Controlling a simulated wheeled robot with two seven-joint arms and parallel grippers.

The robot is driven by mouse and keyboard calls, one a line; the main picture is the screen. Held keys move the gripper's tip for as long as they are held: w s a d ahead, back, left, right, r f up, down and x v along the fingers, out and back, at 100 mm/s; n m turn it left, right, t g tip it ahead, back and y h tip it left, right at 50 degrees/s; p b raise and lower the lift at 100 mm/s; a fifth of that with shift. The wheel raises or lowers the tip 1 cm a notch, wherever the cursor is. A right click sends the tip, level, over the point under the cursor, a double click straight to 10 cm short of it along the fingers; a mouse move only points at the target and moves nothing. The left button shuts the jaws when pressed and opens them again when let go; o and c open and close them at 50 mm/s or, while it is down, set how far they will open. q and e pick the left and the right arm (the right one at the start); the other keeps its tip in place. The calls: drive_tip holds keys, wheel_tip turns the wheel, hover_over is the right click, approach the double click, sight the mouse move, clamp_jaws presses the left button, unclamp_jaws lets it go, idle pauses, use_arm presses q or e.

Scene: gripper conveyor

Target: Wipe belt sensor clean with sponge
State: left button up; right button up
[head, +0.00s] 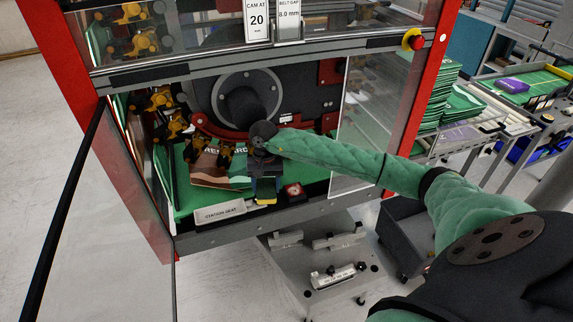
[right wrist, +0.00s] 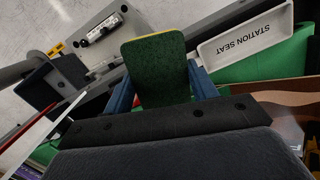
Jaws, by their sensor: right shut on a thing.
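My right gripper (head: 265,183) reaches into the open front of the red-framed machine, over its lower front edge. It is shut on a sponge, whose yellow edge (head: 265,200) shows in the head view. In the right wrist view the sponge (right wrist: 155,68) shows its dark green face and a thin yellow edge between the blue fingers. A small dark block with a red face (head: 294,191) sits just right of the gripper; I cannot tell whether it is the belt sensor. Contact between the sponge and anything below is not clear. My left gripper is not in view.
A "STATION SEAT" plate (head: 220,211) lies on the front edge, left of the gripper. Brown and green printed packs (head: 210,168) lie on the green surface behind. A clear panel (head: 368,125) stands at the right. A grey stand (head: 325,262) is below.

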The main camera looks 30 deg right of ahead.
drive_tip(key=w+d+m, duration=0.3)
drive_tip(key=d+m, duration=0.2)
drive_tip(key=d, duration=0.5)
drive_tip(key=shift+w+f+p, duration=0.15)
drive_tip(key=shift+f+p, duration=0.4)
drive_tip(key=shift+f, duration=2.3)
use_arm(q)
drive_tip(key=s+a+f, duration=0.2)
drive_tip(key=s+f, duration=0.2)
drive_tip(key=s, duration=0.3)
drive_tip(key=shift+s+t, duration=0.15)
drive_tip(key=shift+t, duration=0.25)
use_arm(e)
drive_tip(key=shift+f, duration=0.35)
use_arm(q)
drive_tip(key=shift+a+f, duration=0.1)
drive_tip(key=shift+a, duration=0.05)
use_arm(e)
drive_tip(key=shift+f, duration=0.15)
